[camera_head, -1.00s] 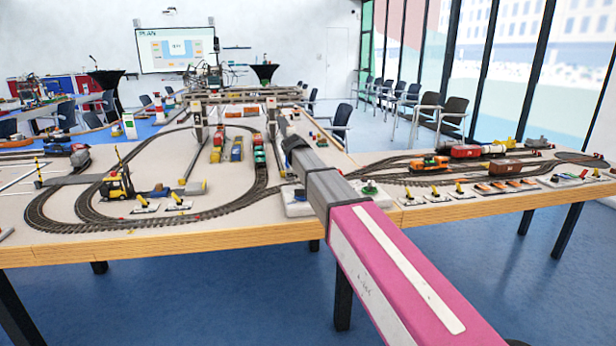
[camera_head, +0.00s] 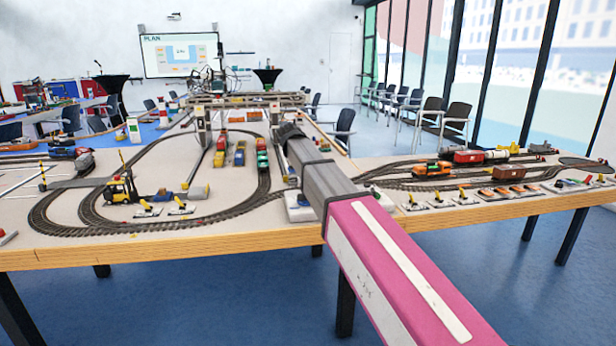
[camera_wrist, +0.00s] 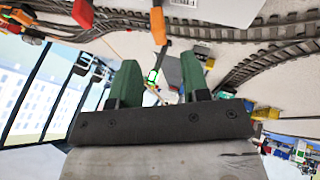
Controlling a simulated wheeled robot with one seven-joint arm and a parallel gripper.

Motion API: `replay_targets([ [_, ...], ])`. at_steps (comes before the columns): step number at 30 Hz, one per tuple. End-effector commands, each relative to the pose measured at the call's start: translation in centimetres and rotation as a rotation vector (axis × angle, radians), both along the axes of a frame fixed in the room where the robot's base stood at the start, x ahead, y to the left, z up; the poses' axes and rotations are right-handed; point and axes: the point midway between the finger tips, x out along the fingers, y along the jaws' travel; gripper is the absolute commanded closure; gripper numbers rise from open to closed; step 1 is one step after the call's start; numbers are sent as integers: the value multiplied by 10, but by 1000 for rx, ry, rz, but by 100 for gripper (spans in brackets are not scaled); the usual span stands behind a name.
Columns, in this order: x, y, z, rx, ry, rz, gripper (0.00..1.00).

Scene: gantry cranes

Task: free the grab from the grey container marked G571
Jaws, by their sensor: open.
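My gripper (camera_wrist: 161,75) shows in the wrist view with two green fingers apart, open. A narrow grey surface (camera_wrist: 174,72) shows between and beyond the fingers; I cannot tell whether it is part of a container. An orange-brown piece (camera_wrist: 158,25) stands just beyond the fingertips, apart from them. No marking G571 can be read in either view, and I cannot pick out the grab or the grey container. In the head view my arm reaches forward over the table and hides its own gripper and what lies behind it.
The layout table (camera_head: 180,238) carries looped track, a yellow forklift (camera_head: 121,189), several wagons (camera_head: 262,160) and gantry uprights (camera_head: 202,130). On the right stand an orange locomotive (camera_head: 432,169) and a brown wagon (camera_head: 508,173). Blue floor (camera_head: 480,270) is open before the table's front edge.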

Motion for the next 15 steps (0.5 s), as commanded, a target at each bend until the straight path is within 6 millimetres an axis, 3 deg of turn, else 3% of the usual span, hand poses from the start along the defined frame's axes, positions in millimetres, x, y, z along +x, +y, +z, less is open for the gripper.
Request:
replay_targets([
  [6,-11,6,20,0,0,0,57],
  [15,-13,7,23,0,1,0,57],
])
